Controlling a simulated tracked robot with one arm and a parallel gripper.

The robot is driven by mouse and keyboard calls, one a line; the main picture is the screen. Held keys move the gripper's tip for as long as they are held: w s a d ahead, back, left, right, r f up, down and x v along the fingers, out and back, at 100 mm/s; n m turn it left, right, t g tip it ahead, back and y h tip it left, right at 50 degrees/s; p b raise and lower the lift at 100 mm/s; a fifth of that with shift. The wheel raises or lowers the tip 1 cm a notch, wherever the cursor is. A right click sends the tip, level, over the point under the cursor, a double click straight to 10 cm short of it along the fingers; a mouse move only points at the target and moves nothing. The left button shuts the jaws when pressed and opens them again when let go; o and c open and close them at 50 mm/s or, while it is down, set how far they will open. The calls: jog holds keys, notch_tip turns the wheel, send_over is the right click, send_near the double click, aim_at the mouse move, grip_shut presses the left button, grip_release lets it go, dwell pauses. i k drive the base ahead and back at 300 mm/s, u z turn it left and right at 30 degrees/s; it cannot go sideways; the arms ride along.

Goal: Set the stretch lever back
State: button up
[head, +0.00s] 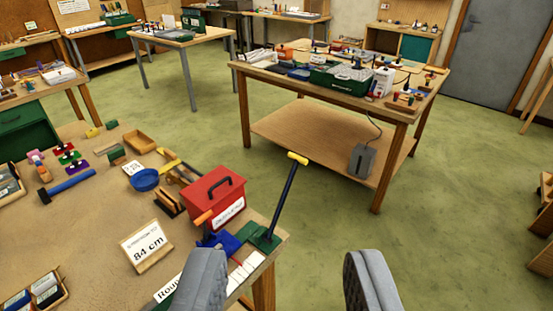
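The stretch lever (284,198) is a dark rod with a yellow cross handle at its top. It rises from a green base (263,239) at the right corner of the near bench, tilted a little to the right. A blue part (219,241) sits beside the base. A card reading "84 cm" (146,245) stands to the left. My gripper (288,285) is open and empty, its two grey fingers wide apart at the bottom of the view. The lever's handle shows above and between the fingers, apart from them. The left finger hides part of the bench edge.
A red box (213,194) with a dark handle stands just left of the lever. A blue bowl (145,180), a hammer and small tools lie on the near bench (85,228). Another loaded wooden table (246,72) stands behind. Green floor right of the lever is clear.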

aim_at(298, 159)
jog(key=u, duration=0.05)
jog(key=i, duration=1.3)
jog(key=z, duration=0.6)
